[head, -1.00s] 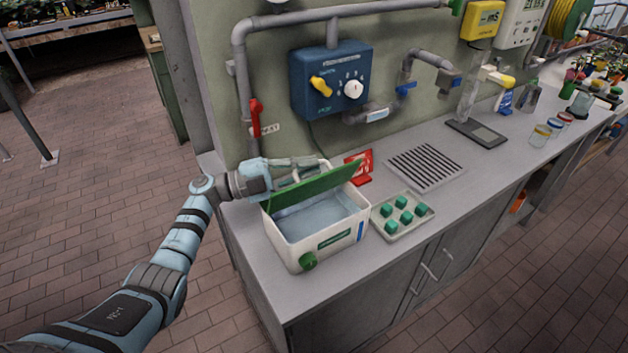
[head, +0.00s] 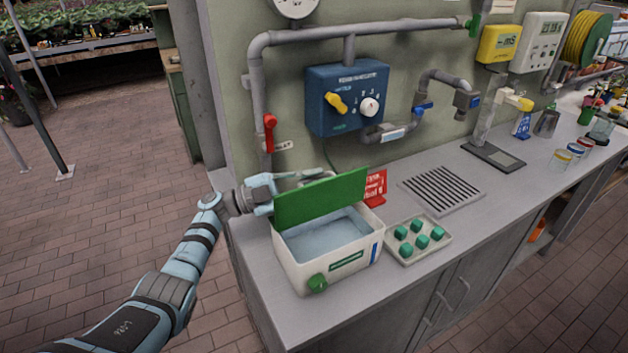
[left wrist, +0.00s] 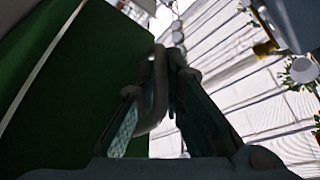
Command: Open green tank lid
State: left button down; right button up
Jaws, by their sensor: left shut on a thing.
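The white tank (head: 334,265) stands on the counter near its left end. Its green lid (head: 320,198) is raised, standing nearly upright at the back edge, and the tank's pale inside shows below it. My left gripper (head: 292,181) is behind the lid, shut on the lid's handle, and the lid hides part of it. My right gripper is in neither view.
A tray of green cubes (head: 441,229) stands right of the tank, with a red sign (head: 376,184) behind. A blue control box (head: 345,98), pipes and a red-handled valve (head: 270,133) are on the wall. A drain grate (head: 441,190) lies farther right.

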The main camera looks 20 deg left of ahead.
pick_arm(q)
jog(key=shift+f, duration=0.25)
jog(key=c, duration=2)
grip_release()
jog(key=shift+o, duration=0.2)
jog(key=v, duration=1.2)
